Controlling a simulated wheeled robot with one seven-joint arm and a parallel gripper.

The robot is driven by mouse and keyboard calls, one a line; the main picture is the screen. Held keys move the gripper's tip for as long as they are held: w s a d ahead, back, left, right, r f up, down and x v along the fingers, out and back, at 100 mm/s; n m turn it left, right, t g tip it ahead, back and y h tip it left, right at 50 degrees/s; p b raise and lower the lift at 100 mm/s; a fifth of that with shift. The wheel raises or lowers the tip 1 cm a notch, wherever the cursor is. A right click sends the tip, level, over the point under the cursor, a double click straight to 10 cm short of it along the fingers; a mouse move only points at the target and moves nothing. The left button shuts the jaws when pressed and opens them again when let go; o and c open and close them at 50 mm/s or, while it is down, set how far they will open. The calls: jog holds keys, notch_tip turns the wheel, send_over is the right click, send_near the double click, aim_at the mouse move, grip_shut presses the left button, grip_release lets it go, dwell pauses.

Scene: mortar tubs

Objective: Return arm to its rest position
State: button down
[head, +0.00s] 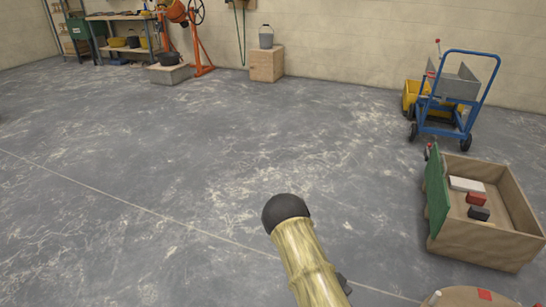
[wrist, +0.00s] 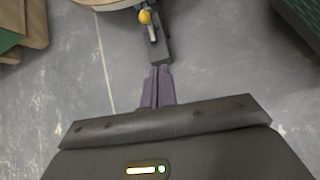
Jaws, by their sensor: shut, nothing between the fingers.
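My gripper (wrist: 157,72) shows in the wrist view, its two purple fingers pressed together with nothing between them. Grey floor lies below and around it. A dark block-shaped part (wrist: 154,48) with a yellow knob (wrist: 145,17) appears just beyond the fingertips; I cannot tell whether they touch. In the head view, my tan arm link with a black rounded end (head: 286,212) rises from the bottom middle. My gripper is not visible there.
A wooden box (head: 475,248) with a green side panel stands at the right, holding small items. Behind it is a blue cart (head: 440,118). A wooden block (head: 266,66) with a container and an orange mixer (head: 196,50) stand at the back. The middle floor is clear.

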jog(key=s+a+r+m+t+y+p, duration=0.2)
jog(key=s+a+r+m+y+p, duration=0.15)
jog(key=r, duration=1.05)
jog(key=s+a+r+m+t+y+p, duration=0.2)
jog(key=s+r+m, duration=0.25)
jog(key=r, duration=0.85)
jog(key=s+a+r+m+t+y+p, duration=0.1)
jog(key=s+a+r+m+y+p, duration=0.2)
jog(key=r, duration=1.1)
notch_tip(320, 180, up, 38)
jog(key=m+p, duration=0.1)
jog(key=p, duration=3.6)
jog(key=shift+w+a+f+h, duration=0.2)
jog(key=shift+w+f+h, duration=0.05)
jog(key=shift+h, duration=0.1)
